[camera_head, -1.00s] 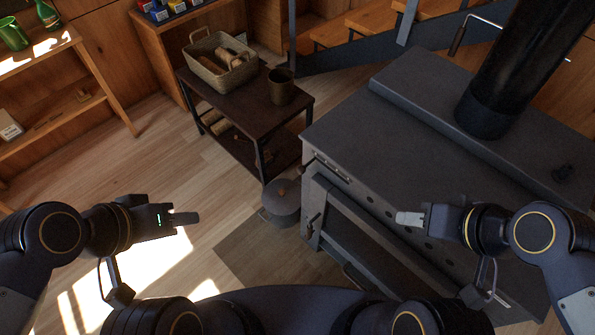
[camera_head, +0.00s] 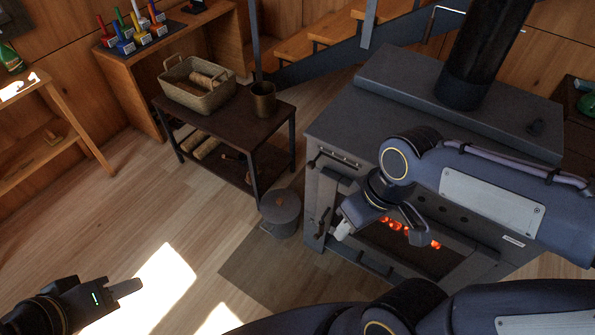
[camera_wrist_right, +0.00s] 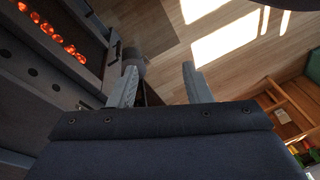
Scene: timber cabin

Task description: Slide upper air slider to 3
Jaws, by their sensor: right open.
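The dark stove (camera_head: 350,115) stands right of centre in the head view. A small slotted strip (camera_head: 338,157), which looks like the upper air slider, sits high on its front at the left end; its numbers are too small to read. A little knob or lever (camera_head: 313,163) shows at the strip's left end. My right gripper (camera_head: 345,231) is in front of the stove's firebox, below and apart from the strip. In the right wrist view its two fingers (camera_wrist_right: 159,82) are spread with nothing between them. My left gripper (camera_head: 125,288) is low at the left, away from the stove.
Red embers (camera_head: 408,230) glow in the firebox. A grey lidded pot (camera_head: 280,212) stands on the floor left of the stove. A low table (camera_head: 215,125) holds a basket (camera_head: 198,90) and a mug (camera_head: 263,100). The wooden floor (camera_head: 150,215) at left is clear.

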